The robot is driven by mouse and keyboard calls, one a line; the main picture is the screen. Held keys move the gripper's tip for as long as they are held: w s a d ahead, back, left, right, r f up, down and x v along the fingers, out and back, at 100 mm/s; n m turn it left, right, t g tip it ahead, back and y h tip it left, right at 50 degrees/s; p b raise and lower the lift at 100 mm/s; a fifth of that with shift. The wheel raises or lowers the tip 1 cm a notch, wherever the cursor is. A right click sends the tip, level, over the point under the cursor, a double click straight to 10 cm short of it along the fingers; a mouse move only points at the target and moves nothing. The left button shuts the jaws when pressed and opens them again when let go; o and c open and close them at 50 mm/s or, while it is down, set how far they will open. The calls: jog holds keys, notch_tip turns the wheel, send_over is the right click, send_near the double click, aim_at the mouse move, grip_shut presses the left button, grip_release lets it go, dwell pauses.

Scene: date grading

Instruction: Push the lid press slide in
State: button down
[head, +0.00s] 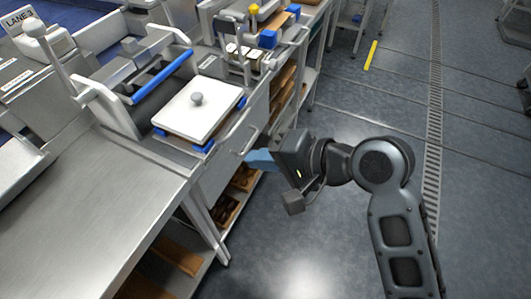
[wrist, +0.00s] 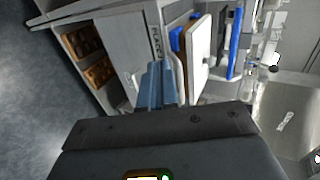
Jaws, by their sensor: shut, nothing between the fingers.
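The lid press, with a white square plate and grey knob (head: 198,108) on its slide, stands on the bench top near the front edge. Blue pieces show under the plate's corners. A blue bar (head: 160,77) crosses the press frame behind the plate. The plate (wrist: 196,55) and blue bar (wrist: 234,42) also show in the wrist view. My gripper (head: 250,158) is shut and empty, with its blue fingers in front of the bench, below and right of the plate. The fingers (wrist: 157,88) point at the bench front; I cannot tell whether they touch it.
A drawer front with a bar handle (head: 243,133) is close to my fingers. Shelves below hold brown trays (head: 228,207). The steel bench top (head: 75,220) at left is clear. More equipment with a yellow knob (head: 253,9) stands further back. Open floor lies at right.

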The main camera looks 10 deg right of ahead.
aim_at(158, 125)
jog(key=x, duration=0.5)
jog(key=r+x, duration=0.1)
jog(key=x, duration=0.2)
jog(key=shift+w+a+p, duration=0.3)
jog(key=shift+a+p, duration=0.05)
jog(key=shift+a, duration=0.15)
jog(key=shift+w+a, duration=0.35)
jog(key=shift+a, duration=0.1)
jog(key=w+a, duration=0.3)
jog(key=a, duration=0.1)
jog(key=w+a, duration=0.3)
jog(key=a, duration=0.1)
jog(key=w+a, duration=0.3)
jog(key=a, duration=0.1)
jog(key=shift+w+a, duration=0.1)
jog(key=shift+w, duration=0.25)
jog(key=shift+w+a+r, duration=0.1)
jog(key=shift+a, duration=0.15)
jog(key=shift+a+r, duration=0.1)
